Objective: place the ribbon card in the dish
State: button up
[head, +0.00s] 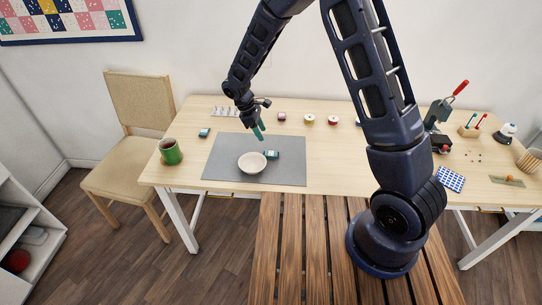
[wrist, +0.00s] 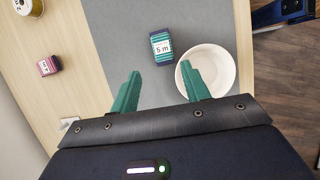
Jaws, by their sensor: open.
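A teal striped card (head: 272,155) with a white label lies on the grey mat, close by the right edge of a white round dish (head: 251,164). In the wrist view the card (wrist: 161,46) shows "5 m" on its label and looks like a ribbon card. The dish (wrist: 213,66) looks empty there, partly hidden behind one fingertip. My gripper (head: 259,131) is open and empty, with green fingers pointing down above the mat, behind the dish and card. In the wrist view the card lies beyond the gap between the fingertips (wrist: 161,71).
The grey mat (head: 222,165) lies on the wooden table. A dark pink card (head: 281,116) and several spools line the back. The mat's right side is clear.

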aim_at(271, 153)
jog(key=shift+a+x, duration=0.15)
jog(key=shift+x, duration=2.7)
jog(key=shift+a+x, duration=0.15)
jog(key=shift+x, duration=2.7)
jog(key=shift+s+f, duration=0.1)
jog(key=c, duration=0.8)
